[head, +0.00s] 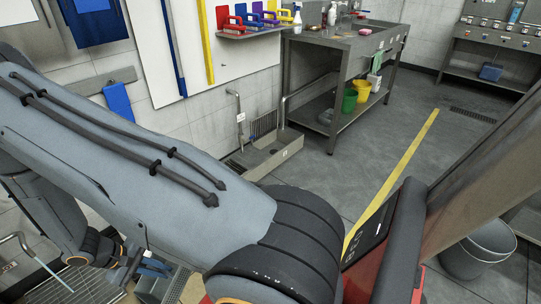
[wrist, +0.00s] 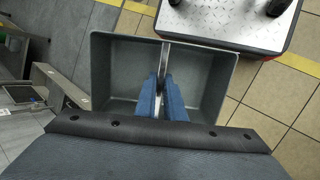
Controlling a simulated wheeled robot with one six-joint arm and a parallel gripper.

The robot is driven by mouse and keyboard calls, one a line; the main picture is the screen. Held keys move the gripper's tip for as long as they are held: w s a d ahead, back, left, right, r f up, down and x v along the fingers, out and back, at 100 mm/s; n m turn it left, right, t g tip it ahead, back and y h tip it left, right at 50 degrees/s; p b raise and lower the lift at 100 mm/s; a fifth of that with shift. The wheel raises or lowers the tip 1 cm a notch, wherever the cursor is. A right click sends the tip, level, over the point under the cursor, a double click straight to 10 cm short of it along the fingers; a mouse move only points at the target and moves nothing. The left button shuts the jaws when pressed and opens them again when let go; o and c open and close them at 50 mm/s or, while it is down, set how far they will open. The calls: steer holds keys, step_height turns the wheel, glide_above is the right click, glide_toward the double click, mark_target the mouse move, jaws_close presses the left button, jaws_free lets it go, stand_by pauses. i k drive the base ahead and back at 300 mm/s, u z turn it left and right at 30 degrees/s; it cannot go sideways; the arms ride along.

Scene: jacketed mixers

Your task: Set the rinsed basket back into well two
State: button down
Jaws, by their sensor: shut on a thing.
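My gripper (wrist: 163,92) has blue fingers that are shut on the thin metal bar across the middle of a grey basket (wrist: 115,70). The basket fills the centre of the wrist view, and its visible inside looks empty. In the head view, my gripper (head: 152,266) and part of the grey basket (head: 158,288) show low on the left, partly cut off by the lower edge. The basket appears held above the floor, though the gap is hard to judge. I cannot make out well two in either view.
A low metal trough (head: 270,153) stands by the wall. A steel sink bench (head: 345,50) holds green and yellow buckets underneath. A grey bucket (head: 478,250) stands at the right. A metal frame (wrist: 58,88) is left of the basket. Grey floor (head: 375,150) lies open in the middle.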

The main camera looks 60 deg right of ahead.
mark_target(274, 152)
steer(key=u, duration=0.15)
steer(key=k, duration=0.2)
steer(key=z, duration=1.85)
steer(key=i, duration=1.2)
steer(key=z, duration=0.6)
steer(key=i, duration=2.1)
steer(key=u, duration=0.5)
